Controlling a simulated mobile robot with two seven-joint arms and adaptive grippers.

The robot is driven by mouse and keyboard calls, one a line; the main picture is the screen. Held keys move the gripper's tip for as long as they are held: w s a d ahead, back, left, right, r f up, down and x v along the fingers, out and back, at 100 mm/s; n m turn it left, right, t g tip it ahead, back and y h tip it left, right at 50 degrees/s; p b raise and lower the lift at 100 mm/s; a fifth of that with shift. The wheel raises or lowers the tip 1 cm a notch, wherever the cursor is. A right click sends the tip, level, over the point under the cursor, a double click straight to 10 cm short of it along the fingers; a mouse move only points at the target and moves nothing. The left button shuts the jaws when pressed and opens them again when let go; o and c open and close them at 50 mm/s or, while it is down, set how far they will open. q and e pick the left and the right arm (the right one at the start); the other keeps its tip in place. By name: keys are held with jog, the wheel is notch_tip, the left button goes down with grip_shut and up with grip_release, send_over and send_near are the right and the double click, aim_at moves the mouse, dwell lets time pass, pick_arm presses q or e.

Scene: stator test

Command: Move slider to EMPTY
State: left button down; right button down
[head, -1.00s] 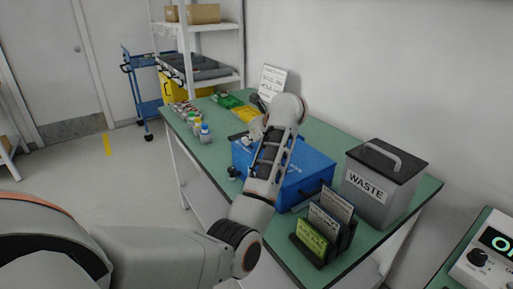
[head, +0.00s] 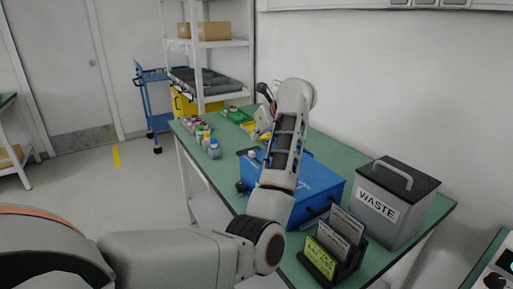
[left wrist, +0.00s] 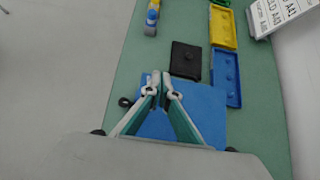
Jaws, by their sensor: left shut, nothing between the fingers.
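I cannot make out a slider or the word EMPTY in either view. A white board with black lettering (left wrist: 278,12) stands at the top right of the left wrist view, only partly in frame. My left gripper (left wrist: 161,78) is shut and empty, its fingertips together above the edge of a blue box (left wrist: 208,105). The blue box also shows in the head view (head: 318,190), partly behind my left arm. My right gripper is not in view.
The green bench (head: 345,152) carries a grey WASTE bin (head: 393,207), a rack of cards (head: 335,243) and several small bottles (head: 214,148). Beyond the box lie a black plate (left wrist: 186,60), a blue tray (left wrist: 226,78) and a yellow tray (left wrist: 223,27).

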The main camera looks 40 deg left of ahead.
pick_arm(q)
notch_tip(320, 180, up, 2)
jog(key=shift+r, duration=0.25)
dwell(0.5)
